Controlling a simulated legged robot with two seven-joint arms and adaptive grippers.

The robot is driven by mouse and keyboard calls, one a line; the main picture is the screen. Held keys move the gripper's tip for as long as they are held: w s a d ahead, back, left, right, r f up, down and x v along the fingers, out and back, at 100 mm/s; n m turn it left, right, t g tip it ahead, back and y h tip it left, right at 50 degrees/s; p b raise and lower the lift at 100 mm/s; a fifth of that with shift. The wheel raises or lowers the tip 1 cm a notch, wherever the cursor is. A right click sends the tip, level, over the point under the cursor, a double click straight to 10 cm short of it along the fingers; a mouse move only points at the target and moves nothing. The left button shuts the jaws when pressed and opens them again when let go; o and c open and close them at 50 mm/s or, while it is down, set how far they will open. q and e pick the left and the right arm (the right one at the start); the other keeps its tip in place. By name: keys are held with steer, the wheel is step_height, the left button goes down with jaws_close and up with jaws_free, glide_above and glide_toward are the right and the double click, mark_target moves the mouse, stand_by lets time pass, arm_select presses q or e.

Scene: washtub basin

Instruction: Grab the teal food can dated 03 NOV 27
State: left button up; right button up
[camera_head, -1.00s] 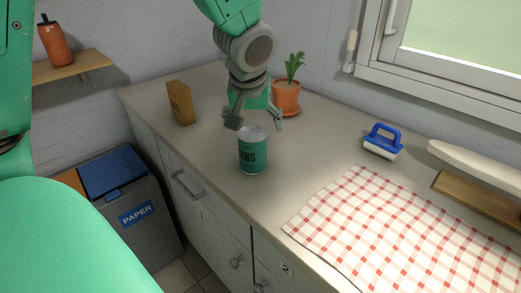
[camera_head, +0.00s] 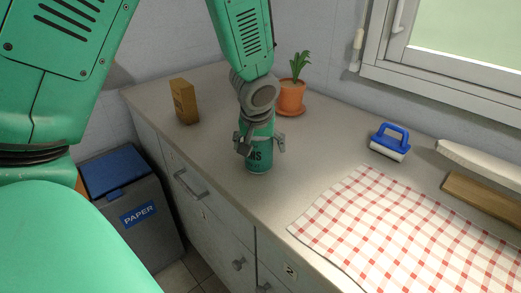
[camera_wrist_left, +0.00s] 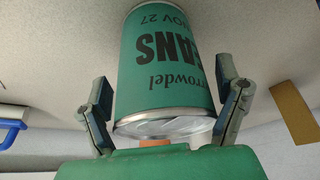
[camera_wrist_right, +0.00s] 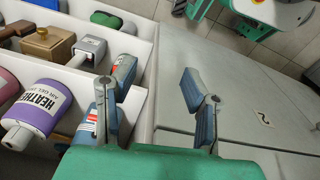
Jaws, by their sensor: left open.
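The teal food can (camera_head: 259,162) stands upright on the counter, with dark lettering on its side. In the left wrist view the can (camera_wrist_left: 165,65) appears upside down; "rrowdel", "ANS" and "OV 27" can be read, but the day number cannot. My left gripper (camera_head: 261,145) is over the can from above, open, with one finger on each side. The left wrist view shows gaps between the fingers and the can. My right gripper (camera_wrist_right: 155,105) is open and empty in the right wrist view, at the edge of a white divided bin.
A brown box (camera_head: 184,101) and a potted plant (camera_head: 291,97) stand behind the can. A checked cloth (camera_head: 385,235) and a blue-handled brush (camera_head: 390,141) lie to the right. The white bin (camera_wrist_right: 140,50) holds several bottles, including a purple one (camera_wrist_right: 38,108).

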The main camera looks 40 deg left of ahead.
arm_select(q)
steer(key=shift+a+f, duration=0.1)
steer(key=shift+a, duration=0.2)
steer(key=c, duration=0.4)
steer(key=shift+a+f, duration=0.1)
steer(key=shift+a, duration=0.2)
steer(key=c, duration=1.1)
steer(key=shift+s+d, duration=0.1)
steer(key=shift+d, duration=0.35)
steer(key=shift+c, duration=0.2)
